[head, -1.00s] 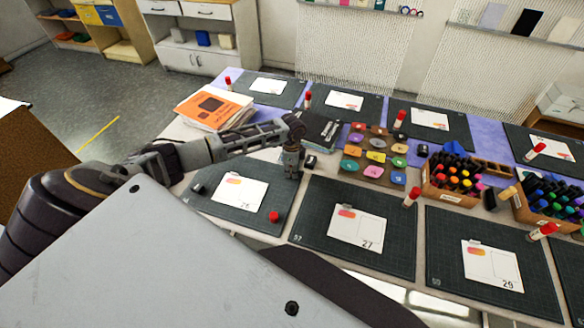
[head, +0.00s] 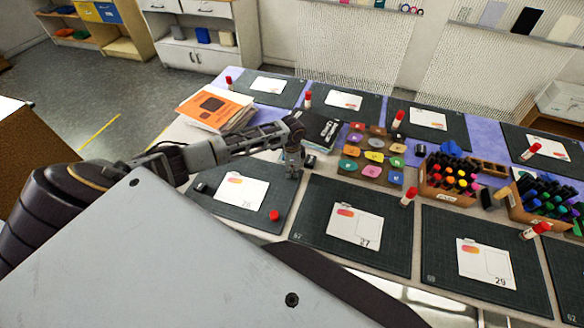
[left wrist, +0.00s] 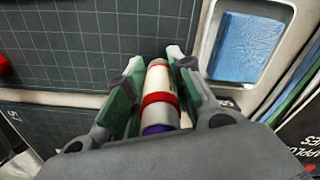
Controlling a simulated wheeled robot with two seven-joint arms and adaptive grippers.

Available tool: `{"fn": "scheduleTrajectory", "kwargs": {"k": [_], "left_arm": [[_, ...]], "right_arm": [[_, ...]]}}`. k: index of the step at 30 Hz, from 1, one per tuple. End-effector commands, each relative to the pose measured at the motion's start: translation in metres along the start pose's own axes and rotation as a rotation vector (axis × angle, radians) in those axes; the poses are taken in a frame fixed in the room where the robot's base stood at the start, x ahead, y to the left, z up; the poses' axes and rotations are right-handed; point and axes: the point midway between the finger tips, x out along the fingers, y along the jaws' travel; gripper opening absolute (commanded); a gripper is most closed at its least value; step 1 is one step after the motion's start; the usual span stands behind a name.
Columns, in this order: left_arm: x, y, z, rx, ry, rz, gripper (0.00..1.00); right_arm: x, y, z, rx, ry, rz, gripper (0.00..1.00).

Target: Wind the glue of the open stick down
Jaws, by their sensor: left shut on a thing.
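The open glue stick (left wrist: 160,100) is between the fingers of my left gripper (left wrist: 158,84) in the left wrist view. It has a whitish body, a red band and a purple part at the near end. My left gripper also shows in the head view (head: 293,174), shut and pointing down at the back right corner of the mat with card 28. There the stick is hardly visible. A red cap (head: 274,215) lies on that mat (head: 235,211), in front of the gripper. My right gripper is not in view.
A blue sponge (left wrist: 240,48) lies in a pale tray beside the mat. Dark booklets (head: 322,128) and an orange-covered stack (head: 213,108) lie behind my left gripper. A wooden tray of coloured pieces (head: 372,158) and marker boxes (head: 447,190) are to the right.

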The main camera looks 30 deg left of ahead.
Motion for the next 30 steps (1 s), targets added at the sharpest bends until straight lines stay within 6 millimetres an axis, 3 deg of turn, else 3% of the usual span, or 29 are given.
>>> {"fn": "scheduleTrajectory", "kwargs": {"k": [7,22,30], "left_arm": [[0.0,0.001,0.002,-0.106,-0.004,0.003,0.04],[0.0,0.0,0.001,-0.145,-0.003,0.001,0.04],[-0.001,0.001,0.002,-0.247,-0.004,0.003,0.04]], "right_arm": [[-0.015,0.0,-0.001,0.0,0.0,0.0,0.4],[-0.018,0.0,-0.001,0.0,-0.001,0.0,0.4],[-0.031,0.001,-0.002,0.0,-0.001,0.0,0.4]]}}
